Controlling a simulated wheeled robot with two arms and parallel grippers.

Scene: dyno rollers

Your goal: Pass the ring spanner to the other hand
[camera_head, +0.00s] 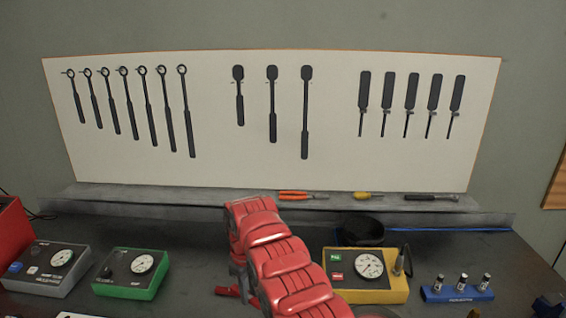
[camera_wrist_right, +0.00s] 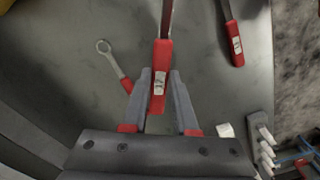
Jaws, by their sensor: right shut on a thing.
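My right gripper (camera_wrist_right: 160,80) is shut on the red handle of a tool (camera_wrist_right: 159,88) in the right wrist view. The tool's shaft runs up out of the picture, so its head is hidden and I cannot tell if it is a ring spanner. A ring spanner (camera_wrist_right: 106,50) with a grey ring end and red handle lies on the dark bench to the left, apart from the held tool. In the head view my red right arm covers the middle of the bench and mostly hides its gripper (camera_head: 238,268). My left gripper is not in view.
Another red-handled tool (camera_wrist_right: 233,42) lies to the right. A white board (camera_head: 220,165) with dark tool silhouettes stands behind a ledge holding orange-handled pliers (camera_head: 300,195). A green gauge box (camera_head: 130,275), a yellow gauge box (camera_head: 385,285) and a blue holder (camera_head: 457,293) stand on the bench.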

